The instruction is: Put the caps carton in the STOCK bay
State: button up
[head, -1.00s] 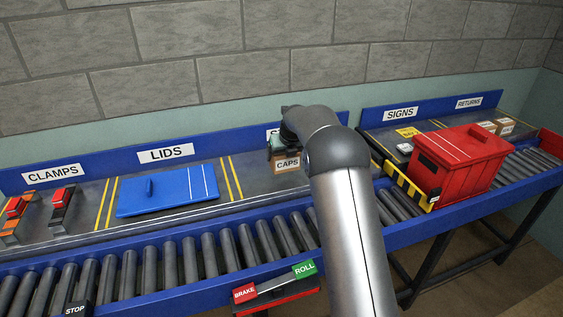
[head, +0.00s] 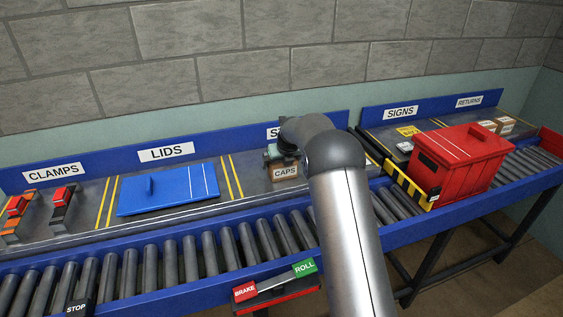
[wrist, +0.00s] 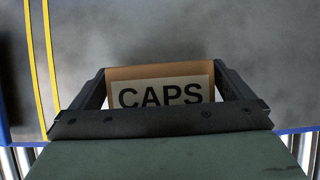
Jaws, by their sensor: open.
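The caps carton (head: 286,174), a small brown box with a white CAPS label, sits on the dark bench top right of a double yellow line. Above it is a bay sign (head: 272,134) mostly hidden by my arm; only a first letter S shows. My gripper (head: 272,153) is at the carton, pointing down at it, partly hidden by my arm. In the wrist view the carton (wrist: 160,73) lies between the two open fingers of my gripper (wrist: 163,80), with its label facing the camera.
A blue lid (head: 168,191) lies in the LIDS bay to the left, with clamps (head: 62,204) beyond. A red bin (head: 463,160) stands on the rollers at right, beside a yellow-black striped barrier (head: 410,187). A BRAKE/ROLL pedal (head: 276,290) is at the front.

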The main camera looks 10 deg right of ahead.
jog(key=a+v, duration=0.1)
jog(key=v, duration=1.1)
jog(key=shift+d+b, duration=0.45)
jog(key=s+f+n+g+b, duration=0.2)
jog(key=s+f+n+b, duration=0.6)
jog(key=s, duration=0.7)
jog(key=s+f+n+g+b, duration=0.2)
jog(key=s+f+n+b, duration=0.6)
jog(key=s+f+n, duration=0.4)
jog(key=s+f+n+g+h+b, duration=0.1)
jog(key=s+f+n+g+b, duration=0.1)
jog(key=s+f+n+b, duration=0.6)
jog(key=s+f+n, duration=0.2)
jog(key=s+n, duration=0.4)
jog(key=s, duration=0.6)
jog(key=shift+a+f+g+b, duration=0.15)
jog(key=shift+a+g+b, duration=0.15)
jog(key=shift+b, duration=0.05)
